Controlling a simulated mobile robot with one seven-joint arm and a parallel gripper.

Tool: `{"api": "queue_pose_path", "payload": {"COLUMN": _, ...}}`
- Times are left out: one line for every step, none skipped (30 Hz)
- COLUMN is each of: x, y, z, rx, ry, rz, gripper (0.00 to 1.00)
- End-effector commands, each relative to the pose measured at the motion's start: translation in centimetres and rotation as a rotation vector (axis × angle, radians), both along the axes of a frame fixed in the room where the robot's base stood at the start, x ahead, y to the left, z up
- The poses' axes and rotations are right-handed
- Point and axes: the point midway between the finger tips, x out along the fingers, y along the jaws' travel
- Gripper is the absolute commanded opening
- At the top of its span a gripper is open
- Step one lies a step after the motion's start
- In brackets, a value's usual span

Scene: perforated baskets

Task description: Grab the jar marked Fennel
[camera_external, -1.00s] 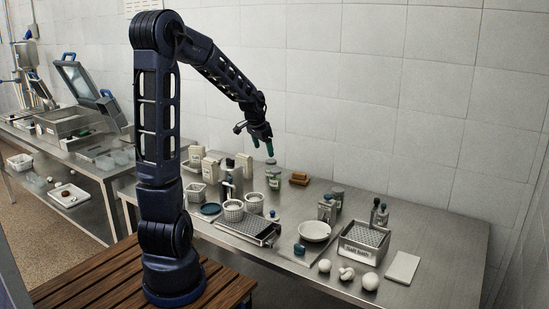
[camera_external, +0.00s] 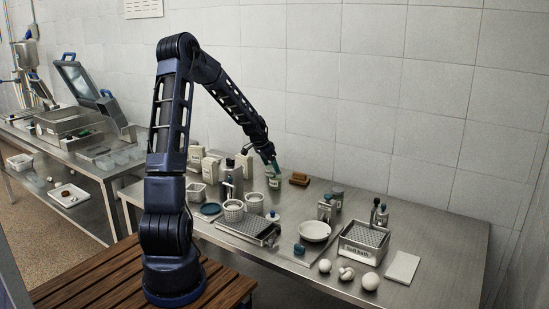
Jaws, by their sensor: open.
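A jar (camera_external: 273,182) with a pale label stands upright at the back of the steel table, left of the brown blocks. Its label is too small to read, so I cannot tell whether it says Fennel. My gripper (camera_external: 275,168) is open with green fingertips, right at the top of this jar; I cannot tell whether the fingers touch it. The gripper partly hides the jar's lid. Another jar (camera_external: 337,196) with a grey lid stands farther right, its label also unreadable.
Brown blocks (camera_external: 299,179) lie just right of the jar. Pale cartons (camera_external: 211,167) and a dark-topped dispenser (camera_external: 230,182) stand to the left. White perforated cups (camera_external: 234,211), a tray (camera_external: 240,231) and a white bowl (camera_external: 314,231) are in front. A labelled metal basket (camera_external: 364,242) stands at right.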

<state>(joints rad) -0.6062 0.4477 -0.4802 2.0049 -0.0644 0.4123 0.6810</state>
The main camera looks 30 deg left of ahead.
Motion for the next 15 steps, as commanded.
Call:
{"api": "queue_pose_path", "payload": {"x": 0.3, "y": -0.2, "z": -0.7, "rx": -0.001, "ry": 0.002, "rz": -0.002, "gripper": 0.77}}
{"api": "queue_pose_path", "payload": {"x": 0.4, "y": -0.3, "z": -1.2, "rx": -0.001, "ry": 0.001, "rz": -0.003, "gripper": 0.77}}
{"api": "queue_pose_path", "payload": {"x": 0.6, "y": -0.4, "z": -1.7, "rx": -0.001, "ry": 0.002, "rz": -0.004, "gripper": 0.77}}
{"api": "queue_pose_path", "payload": {"x": 0.8, "y": -0.5, "z": -2.1, "rx": 0.000, "ry": 0.002, "rz": -0.004, "gripper": 0.77}}
{"api": "queue_pose_path", "payload": {"x": 0.9, "y": -0.5, "z": -2.5, "rx": 0.000, "ry": 0.001, "rz": -0.004, "gripper": 0.77}}
{"api": "queue_pose_path", "payload": {"x": 1.1, "y": -0.6, "z": -2.9, "rx": 0.001, "ry": 0.001, "rz": -0.003, "gripper": 0.77}}
{"api": "queue_pose_path", "payload": {"x": 1.2, "y": -0.6, "z": -3.2, "rx": 0.000, "ry": 0.001, "rz": -0.002, "gripper": 0.77}}
{"api": "queue_pose_path", "payload": {"x": 1.3, "y": -0.6, "z": -3.4, "rx": 0.000, "ry": 0.001, "rz": -0.002, "gripper": 0.77}}
{"api": "queue_pose_path", "payload": {"x": 1.4, "y": -0.7, "z": -3.6, "rx": 0.001, "ry": 0.001, "rz": -0.002, "gripper": 0.77}}
{"api": "queue_pose_path", "payload": {"x": 1.4, "y": -0.7, "z": -3.7, "rx": 0.001, "ry": 0.001, "rz": -0.002, "gripper": 0.77}}
{"api": "queue_pose_path", "payload": {"x": 1.5, "y": -0.7, "z": -3.7, "rx": 0.000, "ry": 0.000, "rz": -0.001, "gripper": 0.77}}
{"api": "queue_pose_path", "payload": {"x": 1.6, "y": -0.7, "z": -3.9, "rx": 0.000, "ry": 0.000, "rz": -0.001, "gripper": 0.77}}
{"api": "queue_pose_path", "payload": {"x": 1.7, "y": -0.7, "z": -4.0, "rx": 0.000, "ry": 0.000, "rz": -0.001, "gripper": 0.77}}
{"api": "queue_pose_path", "payload": {"x": 1.8, "y": -0.7, "z": -4.2, "rx": 0.000, "ry": 0.000, "rz": -0.001, "gripper": 0.77}}
{"api": "queue_pose_path", "payload": {"x": 2.0, "y": -0.7, "z": -4.5, "rx": 0.000, "ry": 0.000, "rz": -0.001, "gripper": 0.77}}
